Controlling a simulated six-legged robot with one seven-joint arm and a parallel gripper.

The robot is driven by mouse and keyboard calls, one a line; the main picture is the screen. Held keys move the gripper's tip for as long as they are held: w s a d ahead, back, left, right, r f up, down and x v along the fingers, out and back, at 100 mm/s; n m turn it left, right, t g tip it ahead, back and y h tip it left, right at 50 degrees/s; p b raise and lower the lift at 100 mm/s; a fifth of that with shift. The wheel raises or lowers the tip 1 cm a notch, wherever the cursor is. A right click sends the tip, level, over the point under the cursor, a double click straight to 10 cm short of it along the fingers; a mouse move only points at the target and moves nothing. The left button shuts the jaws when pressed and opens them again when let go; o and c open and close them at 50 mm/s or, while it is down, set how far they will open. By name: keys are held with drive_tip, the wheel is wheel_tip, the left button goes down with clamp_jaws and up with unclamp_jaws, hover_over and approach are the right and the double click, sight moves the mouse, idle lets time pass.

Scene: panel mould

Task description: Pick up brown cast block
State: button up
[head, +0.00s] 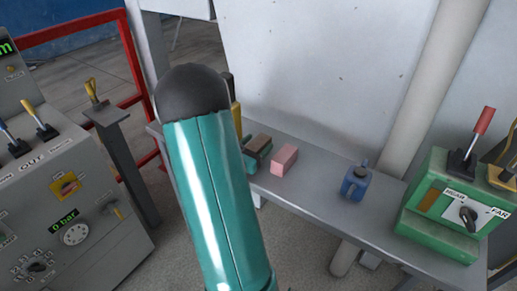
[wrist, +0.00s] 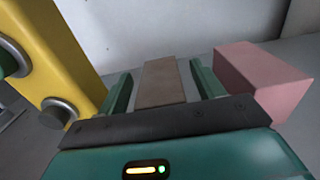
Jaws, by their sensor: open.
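The brown cast block (wrist: 160,82) shows in the wrist view between the two green fingers of my gripper (wrist: 160,74). A gap shows on each side of it, and the jaws are open. In the head view the brown block (head: 260,142) is on the grey bench, with part of my green gripper (head: 256,159) just in front of it. My arm hides the area to its left. The wrist view does not show how far down the block the fingers reach.
A pink block (head: 285,160) sits close on the right; it also shows in the wrist view (wrist: 262,82). A yellow piece (wrist: 55,50) stands close on the left. A blue object (head: 356,183) and a green control box (head: 438,215) are farther right. A white panel (head: 330,70) rises behind.

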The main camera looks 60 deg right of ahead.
drive_tip(key=shift+s+d, duration=0.1)
drive_tip(key=shift+d, duration=0.5)
drive_tip(key=c, duration=1.2)
drive_tip(key=shift+r, duration=0.1)
drive_tip(key=shift+c, duration=0.2)
